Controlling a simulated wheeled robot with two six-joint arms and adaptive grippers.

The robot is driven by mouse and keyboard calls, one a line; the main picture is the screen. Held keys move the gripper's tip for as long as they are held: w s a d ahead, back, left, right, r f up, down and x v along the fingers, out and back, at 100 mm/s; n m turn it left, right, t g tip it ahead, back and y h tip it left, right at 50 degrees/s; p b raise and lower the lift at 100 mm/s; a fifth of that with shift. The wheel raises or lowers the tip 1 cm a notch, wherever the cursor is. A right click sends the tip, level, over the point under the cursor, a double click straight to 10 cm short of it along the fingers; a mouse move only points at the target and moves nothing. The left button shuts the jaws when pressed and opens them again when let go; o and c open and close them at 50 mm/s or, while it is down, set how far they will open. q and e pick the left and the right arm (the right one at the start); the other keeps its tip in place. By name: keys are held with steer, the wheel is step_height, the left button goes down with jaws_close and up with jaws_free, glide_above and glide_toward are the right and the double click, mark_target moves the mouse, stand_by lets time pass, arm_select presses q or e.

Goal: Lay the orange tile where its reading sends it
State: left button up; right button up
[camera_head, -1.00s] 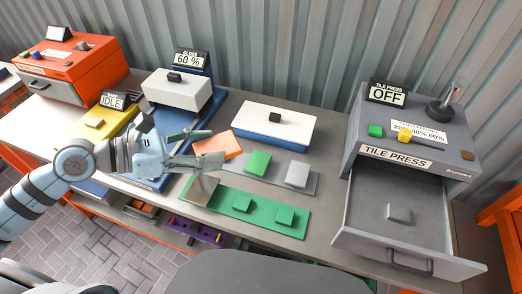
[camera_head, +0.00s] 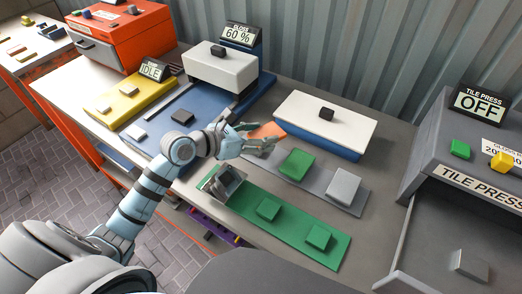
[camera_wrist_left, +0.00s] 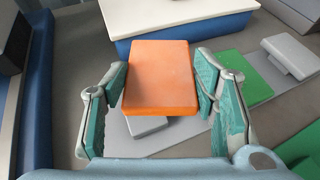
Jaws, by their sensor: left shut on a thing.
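My left gripper (camera_head: 247,140) is shut on the orange tile (camera_head: 268,131). In the left wrist view the tile (camera_wrist_left: 160,78) sits between the two green-padded fingers. It is held over the left end of a grey strip (camera_head: 325,195), with a small grey block (camera_wrist_left: 147,126) partly hidden beneath it. The strip also carries a green tile (camera_head: 297,164) and a light grey tile (camera_head: 342,186). The gloss meter's display (camera_head: 239,35) reads 60 %. The tile press display (camera_head: 479,104) reads OFF. My right gripper is not in view.
A white-topped blue box (camera_head: 326,117) stands behind the orange tile. A yellow unit (camera_head: 123,100) reads IDLE. An orange cabinet (camera_head: 121,36) is at the back left.

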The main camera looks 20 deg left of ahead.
mark_target(258, 158)
arm_select(q)
steer(key=f, duration=0.1)
steer(key=s+f+b, duration=0.1)
steer(key=f, duration=0.1)
steer(key=shift+s+d+f, duration=0.2)
steer(key=shift+s, duration=0.25)
steer(key=shift+w, duration=0.1)
steer(key=shift+w+a+f, duration=0.1)
steer(key=shift+w+f, duration=0.1)
steer(key=o, duration=0.8)
steer(key=shift+f, duration=0.15)
steer(key=o, duration=0.4)
steer(key=shift+c, duration=0.2)
steer(key=shift+o, duration=0.6)
steer(key=shift+s, duration=0.1)
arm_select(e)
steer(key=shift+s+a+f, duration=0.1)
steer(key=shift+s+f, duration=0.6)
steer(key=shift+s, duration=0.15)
